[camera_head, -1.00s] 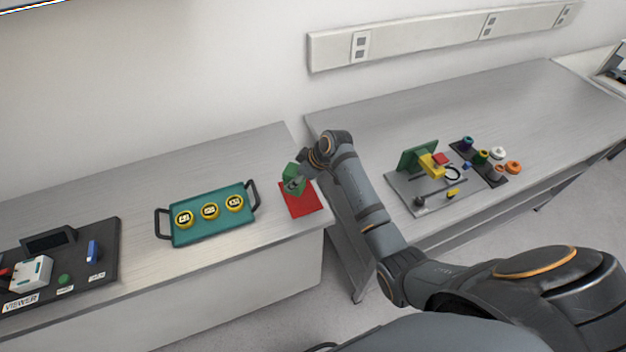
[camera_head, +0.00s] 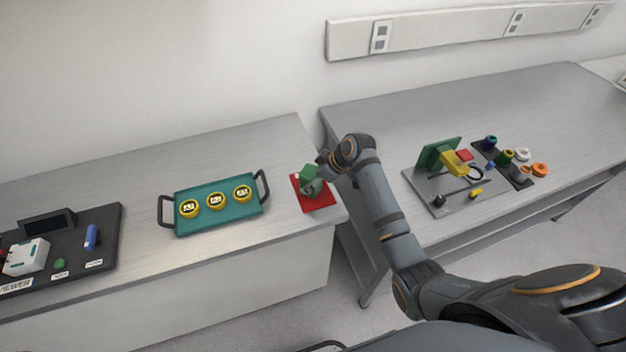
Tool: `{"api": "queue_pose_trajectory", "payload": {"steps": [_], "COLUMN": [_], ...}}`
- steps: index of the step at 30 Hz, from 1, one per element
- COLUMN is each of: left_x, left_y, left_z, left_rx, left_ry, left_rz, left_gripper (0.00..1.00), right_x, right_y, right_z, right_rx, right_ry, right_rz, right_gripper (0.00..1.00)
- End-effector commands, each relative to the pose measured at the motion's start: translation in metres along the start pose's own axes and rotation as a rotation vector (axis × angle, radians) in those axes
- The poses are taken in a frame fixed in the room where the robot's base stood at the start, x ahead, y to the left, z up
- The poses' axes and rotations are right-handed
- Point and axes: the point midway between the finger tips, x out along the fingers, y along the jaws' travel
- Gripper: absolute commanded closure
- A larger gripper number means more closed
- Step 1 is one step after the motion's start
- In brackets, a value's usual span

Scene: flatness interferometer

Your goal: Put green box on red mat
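The green box (camera_head: 309,171) is at the red mat (camera_head: 318,206), over its far and middle part. I cannot tell whether its underside touches the mat. The red mat lies flat near the right end of the left bench. My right gripper (camera_head: 311,183) reaches in from the right, with its fingers at the green box; it seems shut on it, and the fingers hide part of the box. My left gripper is not in view.
A teal tray (camera_head: 217,222) with black handles and yellow-rimmed round pieces stands left of the mat. A dark viewer board (camera_head: 105,225) lies farther left. A gap separates this bench from the right bench (camera_head: 380,120), which bears a grey plate (camera_head: 426,192) with parts.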

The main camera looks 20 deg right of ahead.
Motion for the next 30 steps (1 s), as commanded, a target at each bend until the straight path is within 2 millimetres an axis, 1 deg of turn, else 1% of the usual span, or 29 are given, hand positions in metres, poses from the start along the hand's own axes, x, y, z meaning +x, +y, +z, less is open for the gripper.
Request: {"api": "queue_pose_trajectory", "payload": {"steps": [1, 3, 6, 10, 13, 17, 18, 24, 27, 30], "left_x": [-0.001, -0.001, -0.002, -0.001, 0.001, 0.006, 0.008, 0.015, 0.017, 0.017], "left_y": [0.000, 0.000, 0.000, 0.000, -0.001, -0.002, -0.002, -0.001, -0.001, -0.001], "left_z": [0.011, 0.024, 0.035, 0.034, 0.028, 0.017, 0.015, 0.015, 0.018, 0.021], "left_rx": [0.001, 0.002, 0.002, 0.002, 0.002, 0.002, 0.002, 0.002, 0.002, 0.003], "left_ry": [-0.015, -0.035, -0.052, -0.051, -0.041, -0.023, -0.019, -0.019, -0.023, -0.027], "left_rz": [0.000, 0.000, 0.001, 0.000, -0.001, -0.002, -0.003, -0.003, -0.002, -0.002], "left_gripper": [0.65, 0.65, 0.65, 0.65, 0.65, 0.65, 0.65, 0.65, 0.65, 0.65], "right_x": [0.000, -0.001, -0.001, -0.002, -0.011, -0.038, -0.049, -0.095, -0.110, -0.118], "right_y": [0.000, 0.001, 0.001, 0.001, 0.002, 0.003, 0.003, 0.002, 0.002, 0.001], "right_z": [0.000, -0.001, -0.001, -0.001, 0.000, 0.000, 0.001, 0.001, 0.000, 0.000], "right_rx": [0.000, 0.000, 0.000, -0.001, -0.001, -0.005, -0.004, -0.004, -0.002, -0.001], "right_ry": [0.000, 0.001, 0.001, 0.002, 0.002, 0.002, 0.001, 0.000, 0.001, 0.001], "right_rz": [0.001, 0.001, 0.001, 0.002, 0.006, 0.008, 0.009, 0.006, 0.006, 0.004], "right_gripper": [0.26, 0.26, 0.26, 0.26, 0.26, 0.26, 0.26, 0.26, 0.26, 0.26]}}
